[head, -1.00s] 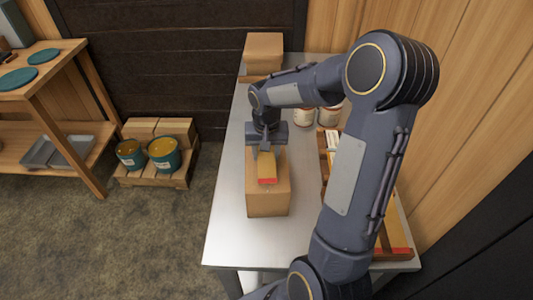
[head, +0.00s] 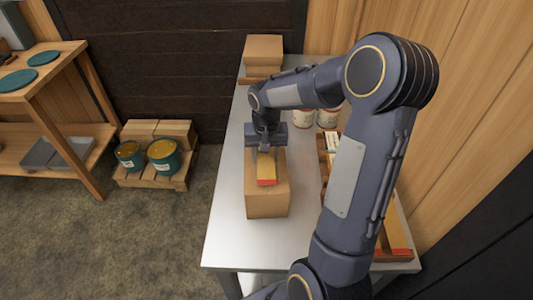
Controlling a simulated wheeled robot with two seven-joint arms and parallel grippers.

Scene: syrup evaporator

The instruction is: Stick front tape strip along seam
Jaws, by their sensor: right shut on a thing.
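A brown cardboard box (head: 267,205) stands on the metal table. A yellow-tan tape strip (head: 266,168) with a red near end lies over the middle of the box's top, running front to back. My right gripper (head: 266,152) is shut on the strip's far part, pointing down over the box top. The fingertips are small and partly hidden by the wrist. I cannot tell whether the strip touches the box along its whole length. The seam under it is not visible. My left gripper is not in view.
The metal table (head: 229,215) has free room left of the box. Cardboard boxes (head: 263,52) stand at its back and white tins (head: 328,117) near the wall. A wooden tray (head: 393,257) with another strip (head: 398,236) lies at right, partly behind my arm.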

